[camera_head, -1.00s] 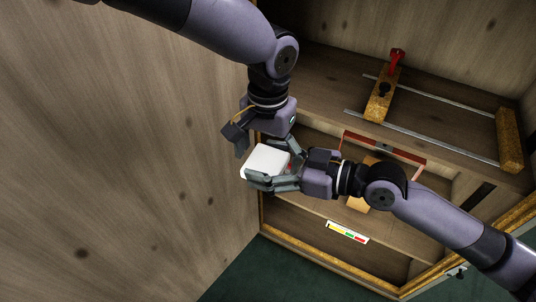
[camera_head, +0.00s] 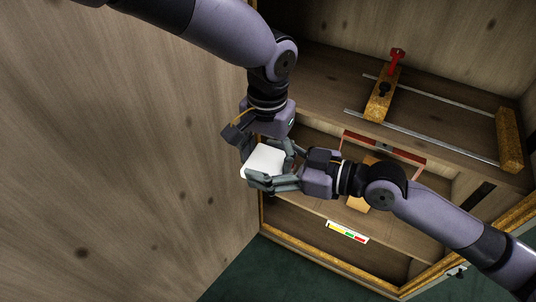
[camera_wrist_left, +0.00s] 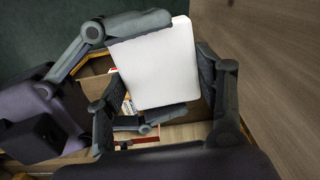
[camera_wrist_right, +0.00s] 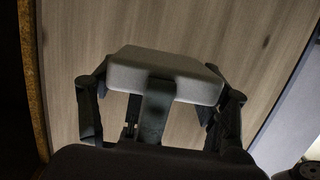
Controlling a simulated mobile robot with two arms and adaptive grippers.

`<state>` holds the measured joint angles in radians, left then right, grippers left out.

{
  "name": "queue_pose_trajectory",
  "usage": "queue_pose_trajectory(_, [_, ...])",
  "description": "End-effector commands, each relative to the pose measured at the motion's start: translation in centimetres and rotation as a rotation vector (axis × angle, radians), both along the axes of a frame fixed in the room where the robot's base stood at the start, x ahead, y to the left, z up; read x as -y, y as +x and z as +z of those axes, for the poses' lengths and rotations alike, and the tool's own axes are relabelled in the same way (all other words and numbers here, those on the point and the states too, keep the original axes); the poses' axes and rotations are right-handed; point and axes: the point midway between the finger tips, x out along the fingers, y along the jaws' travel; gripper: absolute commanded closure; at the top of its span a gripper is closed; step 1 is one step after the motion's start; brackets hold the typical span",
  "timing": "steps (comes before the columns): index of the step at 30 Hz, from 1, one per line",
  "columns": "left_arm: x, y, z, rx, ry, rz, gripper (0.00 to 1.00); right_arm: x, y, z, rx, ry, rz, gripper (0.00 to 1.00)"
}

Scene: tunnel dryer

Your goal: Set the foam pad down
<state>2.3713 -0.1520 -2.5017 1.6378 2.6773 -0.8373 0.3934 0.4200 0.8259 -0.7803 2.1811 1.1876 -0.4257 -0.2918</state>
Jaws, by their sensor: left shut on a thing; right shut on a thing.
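The foam pad (camera_head: 263,161) is a white block with rounded corners, held in the air in front of the cabinet opening. My left gripper (camera_head: 260,150) reaches down from above and is shut on it. My right gripper (camera_head: 273,167) comes in from the right and is also shut on it. In the left wrist view the pad (camera_wrist_left: 160,65) sits between my left fingers, with the right gripper's fingers along its other two sides. In the right wrist view the pad (camera_wrist_right: 165,75) sits between my right fingers, and a left finger crosses its near face.
A wooden clamp (camera_head: 382,95) with a red handle and metal rods lies on the cabinet's upper shelf. A red-framed tool (camera_head: 385,148) and a coloured label strip (camera_head: 347,232) are lower down. A large wooden panel (camera_head: 120,150) stands close on the left. Green floor (camera_head: 255,275) shows below.

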Motion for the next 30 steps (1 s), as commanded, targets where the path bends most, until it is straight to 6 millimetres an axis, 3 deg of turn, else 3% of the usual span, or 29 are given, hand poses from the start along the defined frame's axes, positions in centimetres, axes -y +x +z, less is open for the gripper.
queue_pose_trajectory(4, [0.3, -0.2, 0.0, -0.003, -0.005, -0.002, 0.64, -0.1, 0.0, 0.1, 0.003, 0.003, 0.000, 0.44])
queue_pose_trajectory(5, [0.3, -0.2, 0.0, -0.003, -0.005, -0.002, 0.64, -0.1, 0.0, 0.1, 0.003, 0.003, 0.000, 0.28])
queue_pose_trajectory(15, [0.2, -0.1, 0.0, -0.002, -0.003, -0.001, 0.64, 0.0, 0.0, 0.1, 0.001, 0.003, 0.000, 0.07])
queue_pose_trajectory(25, [0.1, -0.1, 0.0, -0.001, -0.003, -0.001, 0.64, 0.1, 0.0, 0.1, 0.001, 0.000, 0.000, 0.07])
queue_pose_trajectory(30, [0.1, -0.1, 0.0, -0.001, -0.003, -0.001, 0.64, 1.3, -0.6, 0.2, 0.001, -0.002, -0.001, 0.07])
